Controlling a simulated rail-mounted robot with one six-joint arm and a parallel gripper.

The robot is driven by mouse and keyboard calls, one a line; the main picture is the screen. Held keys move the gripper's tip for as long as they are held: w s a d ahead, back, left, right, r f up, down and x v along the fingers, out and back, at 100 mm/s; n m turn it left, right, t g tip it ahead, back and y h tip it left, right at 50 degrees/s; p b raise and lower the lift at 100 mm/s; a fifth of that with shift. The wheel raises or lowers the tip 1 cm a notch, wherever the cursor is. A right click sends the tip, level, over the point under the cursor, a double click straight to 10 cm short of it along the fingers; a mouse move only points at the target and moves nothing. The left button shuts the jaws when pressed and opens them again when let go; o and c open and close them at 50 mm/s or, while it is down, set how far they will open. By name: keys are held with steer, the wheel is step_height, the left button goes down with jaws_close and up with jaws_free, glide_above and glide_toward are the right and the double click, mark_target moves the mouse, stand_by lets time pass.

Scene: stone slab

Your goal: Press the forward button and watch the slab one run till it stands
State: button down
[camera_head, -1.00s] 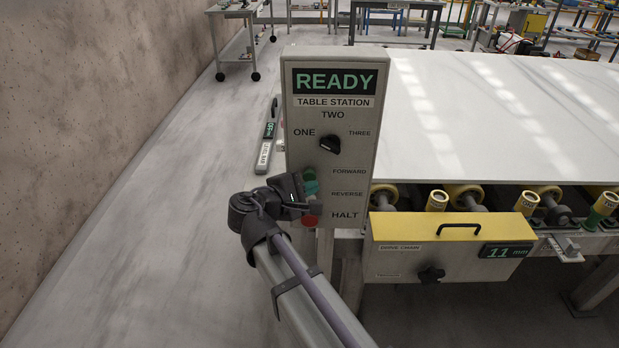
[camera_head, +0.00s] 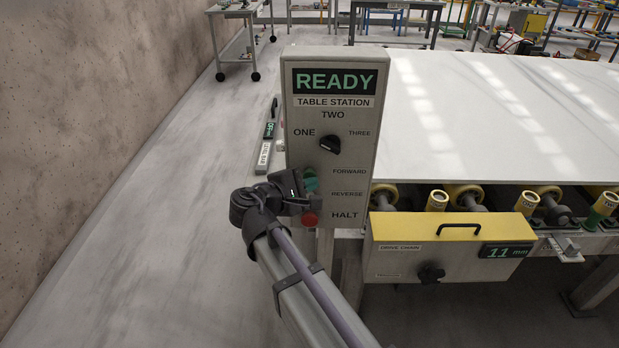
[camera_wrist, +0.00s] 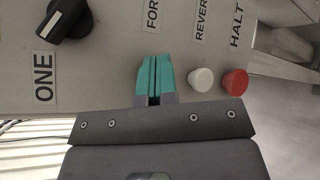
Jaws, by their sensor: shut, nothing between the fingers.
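The control panel (camera_head: 355,235) stands upright and its screen reads READY. The black selector knob (camera_head: 330,144) sits among ONE, TWO and THREE and seems turned to ONE. My gripper (camera_head: 311,184) is shut and empty, with its teal fingertips at the green forward button (camera_head: 308,172). In the wrist view, the shut fingertips (camera_wrist: 154,70) cover that button, so I cannot tell whether they touch it. The white reverse button (camera_wrist: 201,79) and red halt button (camera_wrist: 235,82) are beside them. The pale slab (camera_head: 500,120) lies on the roller table right of the panel.
Several rollers (camera_head: 465,194) show along the slab's near edge. A bare wall (camera_head: 90,110) stands at left, with open floor (camera_head: 150,240) between.

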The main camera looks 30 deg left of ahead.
steer(key=shift+w+a, duration=0.15)
steer(key=shift+w, duration=0.1)
steer(key=shift+s, duration=0.1)
stand_by(0.5)
steer(key=shift+s+d, duration=0.5)
steer(key=shift+s, duration=0.2)
steer(key=s+d, duration=0.1)
steer(key=s, duration=0.1)
steer(key=s+d, duration=0.1)
steer(key=s, duration=0.1)
steer(key=shift+s+d, duration=0.1)
steer(key=shift+d, duration=0.25)
stand_by(0.4)
